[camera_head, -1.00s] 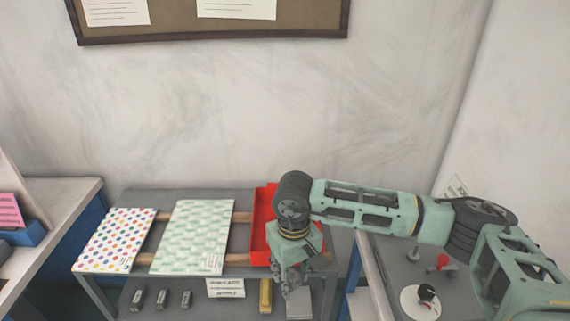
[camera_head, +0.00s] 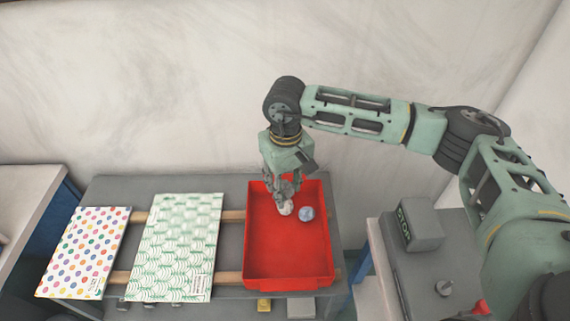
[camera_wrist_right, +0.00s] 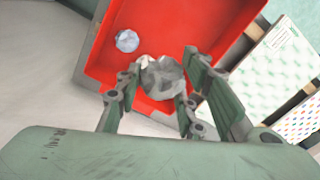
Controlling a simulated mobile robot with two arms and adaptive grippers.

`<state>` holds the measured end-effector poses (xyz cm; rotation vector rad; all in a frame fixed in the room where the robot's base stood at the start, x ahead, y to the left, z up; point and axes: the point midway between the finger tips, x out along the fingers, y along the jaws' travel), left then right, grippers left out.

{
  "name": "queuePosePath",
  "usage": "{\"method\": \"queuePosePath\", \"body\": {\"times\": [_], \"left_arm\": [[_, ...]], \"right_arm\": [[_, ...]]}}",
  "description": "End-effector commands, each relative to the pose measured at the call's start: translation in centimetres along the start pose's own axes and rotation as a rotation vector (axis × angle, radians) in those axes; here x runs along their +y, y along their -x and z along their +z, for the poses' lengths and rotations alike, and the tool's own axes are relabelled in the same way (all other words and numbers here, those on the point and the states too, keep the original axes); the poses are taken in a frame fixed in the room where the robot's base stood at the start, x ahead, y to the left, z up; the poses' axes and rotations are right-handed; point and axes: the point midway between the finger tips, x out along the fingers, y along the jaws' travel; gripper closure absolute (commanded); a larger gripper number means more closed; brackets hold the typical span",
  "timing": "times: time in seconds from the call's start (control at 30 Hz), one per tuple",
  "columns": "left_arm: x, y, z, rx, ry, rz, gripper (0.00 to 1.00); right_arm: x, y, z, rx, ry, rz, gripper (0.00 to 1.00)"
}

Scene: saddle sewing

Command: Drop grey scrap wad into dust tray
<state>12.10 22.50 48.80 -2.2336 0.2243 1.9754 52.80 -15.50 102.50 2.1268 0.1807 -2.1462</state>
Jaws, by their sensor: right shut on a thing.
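The red dust tray (camera_head: 290,271) lies on the grey table, open side up. My right gripper (camera_head: 284,197) points down over the tray's back half. It is shut on the grey scrap wad (camera_wrist_right: 162,79), a crumpled ball seen between the fingers in the right wrist view. In the head view the wad (camera_head: 286,208) shows at the fingertips, over the tray; its exact height above the floor is hard to tell. A pale blue-white wad (camera_head: 306,213) lies in the tray just right of the gripper. My left gripper is not in view.
Left of the tray, a green-patterned sheet (camera_head: 175,247) and a dotted sheet (camera_head: 84,252) lie across wooden rails (camera_head: 232,215). A grey machine with a boxy head (camera_head: 418,225) stands to the right. The tray's front half is clear.

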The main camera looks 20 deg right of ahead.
Motion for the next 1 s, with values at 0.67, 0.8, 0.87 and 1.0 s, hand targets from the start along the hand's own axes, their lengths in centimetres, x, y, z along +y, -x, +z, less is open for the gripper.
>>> {"method": "queuePosePath", "body": {"times": [0.67, 0.8, 0.87, 1.0], "left_arm": [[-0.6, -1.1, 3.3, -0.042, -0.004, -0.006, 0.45], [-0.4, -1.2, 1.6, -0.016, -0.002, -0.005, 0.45], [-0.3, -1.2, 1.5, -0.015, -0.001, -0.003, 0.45], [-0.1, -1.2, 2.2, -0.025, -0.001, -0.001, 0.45]], "right_arm": [[-0.1, -5.8, 0.1, -0.001, 0.0, 0.0, 0.74], [0.0, -6.0, 0.1, -0.001, 0.0, 0.0, 0.74], [0.0, -6.0, 0.0, -0.001, 0.0, 0.0, 0.74], [0.0, -6.0, 0.0, -0.001, 0.0, 0.0, 0.61]]}}
